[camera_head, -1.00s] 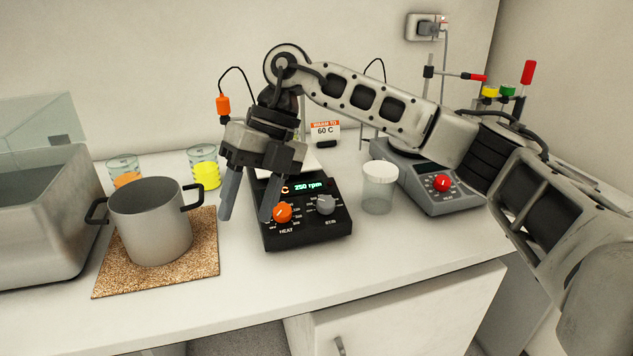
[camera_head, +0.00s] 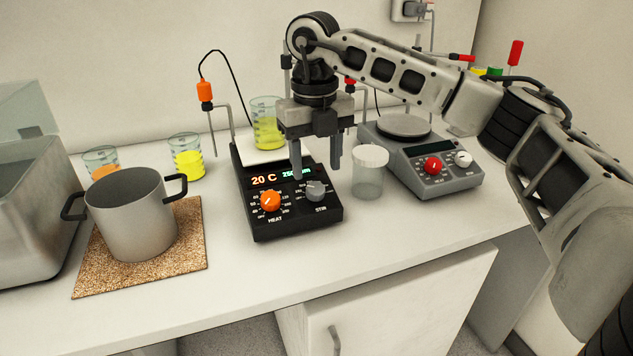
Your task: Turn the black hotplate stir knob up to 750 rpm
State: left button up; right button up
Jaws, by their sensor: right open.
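The black hotplate (camera_head: 330,216) stands on the bench with a beaker of yellow liquid (camera_head: 267,128) on its pale top plate. Its grey stir knob (camera_head: 316,190) is at the front right, and its orange heat knob (camera_head: 270,201) is at the front left. The display (camera_head: 263,181) shows 20 C in orange; the green rpm reading beside it is partly hidden by a finger. My right gripper (camera_head: 317,174) is open, pointing down, with its fingers spread just above and behind the stir knob. I cannot tell whether either finger touches it. My left gripper is out of view.
A grey hotplate (camera_head: 435,181) with a red knob is farther right. A pot (camera_head: 130,220) on a cork mat (camera_head: 190,255) stands left. The bench in front of the black hotplate is clear.

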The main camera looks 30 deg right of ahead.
aim_at(316, 188)
jog(key=shift+f, duration=2.35)
jog(key=c, duration=1)
jog(key=shift+m, duration=0.3)
jog(key=shift+o, duration=0.2)
jog(key=shift+m+y, duration=0.4)
jog(key=shift+m, duration=0.6)
jog(key=m, duration=0.3)
jog(key=shift+d+t+y, duration=0.1)
jog(key=shift+t+y, duration=0.3)
jog(key=m+t+y+b, duration=0.1)
jog(key=m, duration=0.4)
jog(key=shift+m, duration=0.3)
